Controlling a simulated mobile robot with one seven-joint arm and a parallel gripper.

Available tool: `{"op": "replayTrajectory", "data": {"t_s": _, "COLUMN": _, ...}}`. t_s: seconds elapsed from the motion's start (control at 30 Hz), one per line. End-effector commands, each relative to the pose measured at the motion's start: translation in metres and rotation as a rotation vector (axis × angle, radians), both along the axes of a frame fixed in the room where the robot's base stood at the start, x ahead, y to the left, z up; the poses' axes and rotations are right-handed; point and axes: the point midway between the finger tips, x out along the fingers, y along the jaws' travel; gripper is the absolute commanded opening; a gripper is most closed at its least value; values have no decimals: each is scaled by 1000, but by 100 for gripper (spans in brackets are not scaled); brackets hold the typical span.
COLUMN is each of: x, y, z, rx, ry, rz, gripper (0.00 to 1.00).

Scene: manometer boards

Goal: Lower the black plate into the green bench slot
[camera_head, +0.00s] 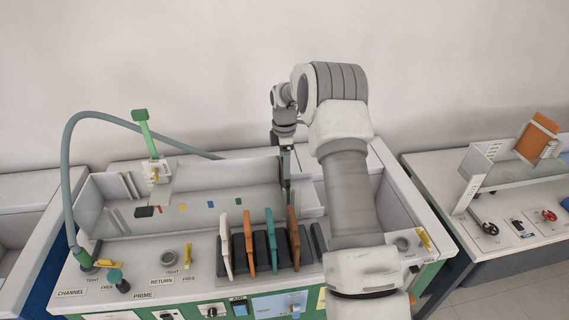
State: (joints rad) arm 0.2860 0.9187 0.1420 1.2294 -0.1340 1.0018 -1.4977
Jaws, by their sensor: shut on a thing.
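My gripper (286,168) is at the end of my arm, pointing down over the back right part of the middle bench (92,225). It is shut on a thin dark piece (287,194), seen nearly edge-on, which looks like the black plate. The piece hangs upright, just behind the brown plate, and its lower end is hard to make out. The middle bench has a green front. I cannot tell which opening is the slot; my arm covers part of the bench's right side.
A dark rack holds upright white (226,246), orange (249,243), teal (271,240) and brown (293,238) plates close together. A grey hose (68,165) arches at left. A green-handled fitting (147,135) stands at the back left. Another bench (500,245) is at right.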

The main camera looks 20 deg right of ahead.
Motion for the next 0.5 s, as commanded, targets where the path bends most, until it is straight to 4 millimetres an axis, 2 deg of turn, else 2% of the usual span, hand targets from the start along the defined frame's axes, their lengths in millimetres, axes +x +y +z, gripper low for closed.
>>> {"op": "replayTrajectory", "data": {"t_s": 0.07, "x": 0, "y": 0, "z": 1, "rx": 0, "ry": -1, "rz": 0, "gripper": 19}}
{"op": "replayTrajectory", "data": {"t_s": 0.1, "x": 0, "y": 0, "z": 1, "rx": 0, "ry": -1, "rz": 0, "gripper": 80}}
{"op": "replayTrajectory", "data": {"t_s": 0.2, "x": 0, "y": 0, "z": 1, "rx": 0, "ry": -1, "rz": 0, "gripper": 98}}
{"op": "replayTrajectory", "data": {"t_s": 0.5, "x": 0, "y": 0, "z": 2, "rx": 0, "ry": 0, "rz": 0, "gripper": 100}}
